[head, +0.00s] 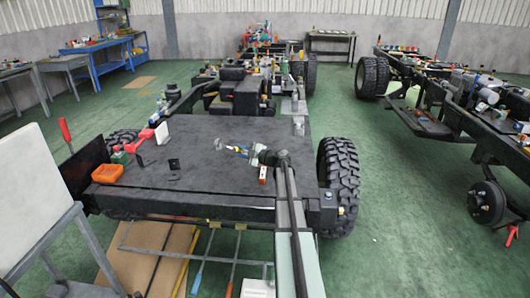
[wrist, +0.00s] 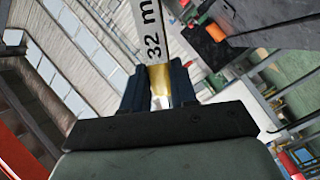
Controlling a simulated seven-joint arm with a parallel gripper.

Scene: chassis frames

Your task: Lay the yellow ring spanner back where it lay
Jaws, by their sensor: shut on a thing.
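My gripper (head: 250,153) is over the dark flat deck (head: 200,170) of the near chassis, right of its middle. In the wrist view its two dark fingers (wrist: 159,78) are closed on the yellow ring spanner (wrist: 159,76). Yellow shows between the fingers, and a pale strip marked "32 m" runs up out of the picture.
An orange tray (head: 108,173) and a red-handled tool (head: 138,140) are on the deck's left. Small black pieces (head: 174,164) lie nearer the middle. The deck's centre is mostly clear. A big tyre (head: 339,185) stands on the right.

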